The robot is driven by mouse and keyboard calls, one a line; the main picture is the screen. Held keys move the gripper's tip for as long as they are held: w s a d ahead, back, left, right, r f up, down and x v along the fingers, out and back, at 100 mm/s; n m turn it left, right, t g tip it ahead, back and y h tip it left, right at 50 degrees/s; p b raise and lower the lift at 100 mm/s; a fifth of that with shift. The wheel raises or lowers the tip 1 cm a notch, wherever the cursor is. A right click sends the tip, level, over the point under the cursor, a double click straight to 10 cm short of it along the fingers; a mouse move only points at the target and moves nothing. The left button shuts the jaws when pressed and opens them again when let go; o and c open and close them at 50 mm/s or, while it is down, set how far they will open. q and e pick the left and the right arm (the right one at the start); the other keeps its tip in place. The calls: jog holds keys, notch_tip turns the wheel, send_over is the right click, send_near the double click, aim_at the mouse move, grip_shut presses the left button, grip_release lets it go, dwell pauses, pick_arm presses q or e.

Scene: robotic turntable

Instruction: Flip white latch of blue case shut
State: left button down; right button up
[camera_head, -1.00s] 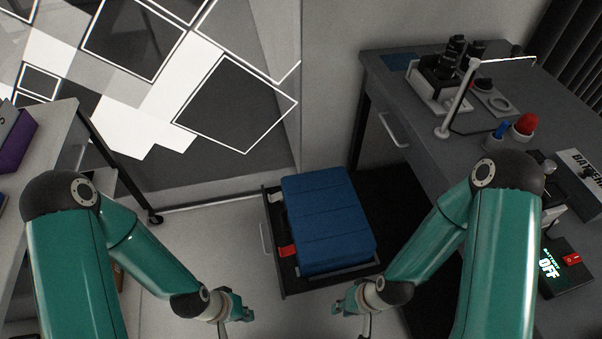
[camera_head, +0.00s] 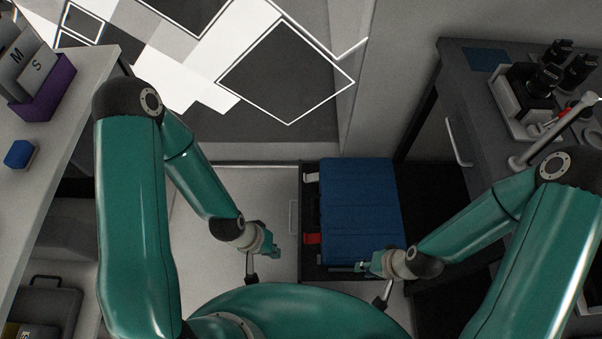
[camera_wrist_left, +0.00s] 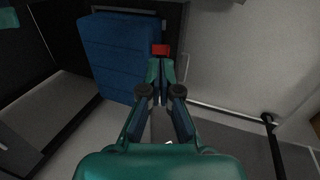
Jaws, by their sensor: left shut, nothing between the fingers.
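The blue case (camera_head: 360,205) lies in an open dark drawer (camera_head: 340,273); it also shows in the left wrist view (camera_wrist_left: 118,55). Its white latch (camera_head: 311,177) is on the left side toward the far end, and its red latch (camera_head: 312,239) is nearer. My left gripper (camera_head: 274,248) is shut and empty, left of the red latch. In the left wrist view its fingertips (camera_wrist_left: 161,66) appear just below the red latch (camera_wrist_left: 161,49); the white latch cannot be made out. My right gripper (camera_head: 363,265) is by the case's near edge; its jaws are unclear.
A desk with a microscope (camera_head: 548,78) stands at right. A shelf with a purple box (camera_head: 45,98) and a small blue block (camera_head: 19,154) is at left. The floor (camera_head: 235,195) left of the drawer is clear.

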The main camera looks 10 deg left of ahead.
pick_arm(q)
jog(key=w+d+f+t+b, duration=0.1)
jog(key=w+d+f+b, duration=0.1)
jog(key=w+f+b, duration=1.55)
jog(key=w+a+f+t+y+b, duration=0.1)
jog(key=w+a+t+y+b, duration=0.1)
jog(key=w+b, duration=1)
jog(key=w+a+y, duration=0.1)
jog(key=w+a, duration=0.1)
jog(key=w, duration=0.6)
jog(key=shift+w, duration=0.4)
jog(key=shift+f, duration=0.25)
jog(key=b, duration=0.7)
send_near(311, 177)
notch_tip(311, 177, down, 5)
jog(key=w+a, duration=0.1)
jog(key=a, duration=0.2)
jog(key=shift+w+d+f, duration=0.25)
jog(key=shift+d+f, duration=0.1)
jog(key=shift+f, duration=0.15)
